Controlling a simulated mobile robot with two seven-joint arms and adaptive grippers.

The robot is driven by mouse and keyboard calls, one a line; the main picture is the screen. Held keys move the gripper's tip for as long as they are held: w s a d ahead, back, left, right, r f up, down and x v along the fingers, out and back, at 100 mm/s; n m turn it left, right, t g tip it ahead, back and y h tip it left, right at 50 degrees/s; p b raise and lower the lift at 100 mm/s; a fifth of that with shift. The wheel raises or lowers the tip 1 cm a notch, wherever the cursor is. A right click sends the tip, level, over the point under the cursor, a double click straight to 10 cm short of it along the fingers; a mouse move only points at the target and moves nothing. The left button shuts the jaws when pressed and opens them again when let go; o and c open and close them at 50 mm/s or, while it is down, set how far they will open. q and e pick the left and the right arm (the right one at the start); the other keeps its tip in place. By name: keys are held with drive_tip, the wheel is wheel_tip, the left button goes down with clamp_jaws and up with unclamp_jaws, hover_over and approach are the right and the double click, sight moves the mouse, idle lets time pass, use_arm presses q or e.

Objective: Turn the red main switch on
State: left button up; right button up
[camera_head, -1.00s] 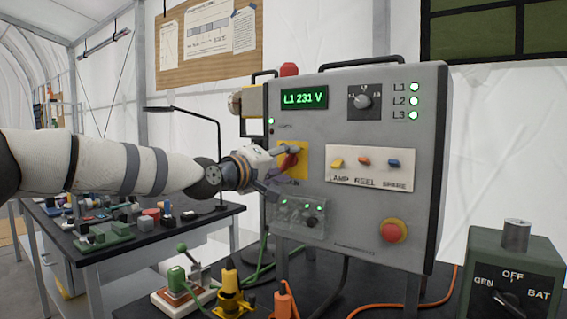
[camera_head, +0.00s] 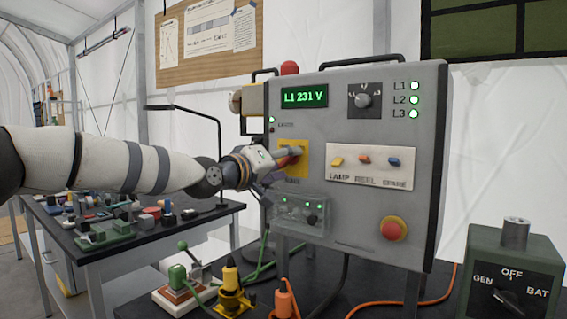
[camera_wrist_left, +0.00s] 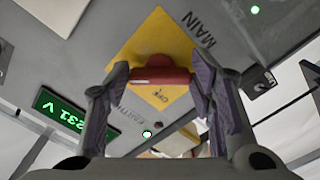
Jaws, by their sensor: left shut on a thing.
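The red main switch (camera_head: 289,161) sits on a yellow plate (camera_head: 304,158) at the left of the grey panel's front. The switch also shows in the left wrist view (camera_wrist_left: 160,76) as a red bar between my fingers. My left gripper (camera_head: 287,160) is shut on it, with one finger at each end of the bar in the wrist view (camera_wrist_left: 160,88). The fingers hide part of the switch in the head view. My right gripper is not in view.
The panel (camera_head: 350,215) also carries a green display (camera_head: 304,96) reading L1 231 V, a selector knob (camera_head: 363,100), three rocker switches and a red stop button (camera_head: 394,229). Plugs stand on the table below. A green box (camera_head: 512,275) stands at the lower right.

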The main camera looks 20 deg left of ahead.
use_arm(q)
drive_tip(key=shift+r, duration=0.15)
drive_tip(key=o, duration=1.2)
drive_tip(key=shift+c, duration=0.2)
drive_tip(key=shift+s, duration=0.1)
drive_tip(key=v, duration=1.1)
drive_tip(key=shift+s+a, duration=0.15)
drive_tip(key=shift+s, duration=0.25)
